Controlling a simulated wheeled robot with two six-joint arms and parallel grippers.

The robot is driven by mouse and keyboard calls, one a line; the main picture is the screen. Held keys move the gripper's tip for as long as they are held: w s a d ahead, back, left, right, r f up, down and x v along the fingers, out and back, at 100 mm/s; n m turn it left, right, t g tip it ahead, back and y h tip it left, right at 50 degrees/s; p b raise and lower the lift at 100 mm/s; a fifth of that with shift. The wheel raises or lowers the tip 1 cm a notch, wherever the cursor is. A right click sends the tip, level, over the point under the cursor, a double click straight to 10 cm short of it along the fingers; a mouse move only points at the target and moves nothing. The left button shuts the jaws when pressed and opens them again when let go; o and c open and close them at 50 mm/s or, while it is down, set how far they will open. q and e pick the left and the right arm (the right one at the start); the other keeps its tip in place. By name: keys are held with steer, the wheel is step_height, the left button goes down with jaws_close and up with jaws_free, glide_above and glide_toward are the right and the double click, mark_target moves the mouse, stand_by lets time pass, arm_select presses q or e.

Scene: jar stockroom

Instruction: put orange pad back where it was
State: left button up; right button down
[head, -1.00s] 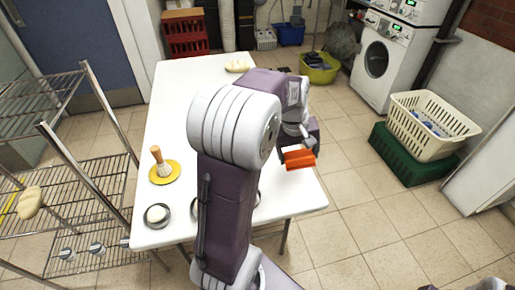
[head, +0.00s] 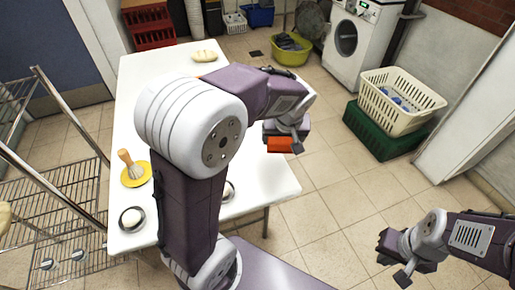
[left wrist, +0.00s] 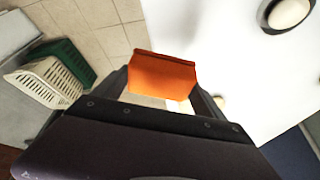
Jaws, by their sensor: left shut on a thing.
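The orange pad (head: 280,145) is in my left gripper (head: 284,136), over the right edge of the white table. In the left wrist view, the orange pad (left wrist: 162,75) sits between the two dark fingers of my left gripper (left wrist: 165,90), which is shut on it. My right gripper (head: 394,260) is at the lower right, over the floor away from the table, its fingers apart and nothing seen between them. My left arm hides part of the table's middle.
The white table (head: 262,178) carries a brush on a yellow pad (head: 137,175), round dark dishes (head: 131,219) and a pale loaf-like item (head: 204,56). A wire rack (head: 60,200) stands left. Crates (head: 402,98) and a washing machine (head: 352,36) stand right. Floor between is clear.

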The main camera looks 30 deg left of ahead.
arm_select(q)
steer(key=w+a+f, duration=0.1)
steer(key=a+f, duration=0.1)
steer(key=a, duration=0.1)
steer(key=w+a+f, duration=0.1)
steer(key=a+f, duration=0.1)
steer(key=a, duration=0.1)
steer(key=w+a+f+b, duration=0.1)
steer(key=a+f, duration=0.1)
steer(key=a, duration=0.2)
steer(key=shift+f, duration=0.2)
steer(key=shift+f+b, duration=0.85)
steer(key=shift+f, duration=1.3)
steer(key=o, duration=1.1)
steer(key=shift+r, duration=0.1)
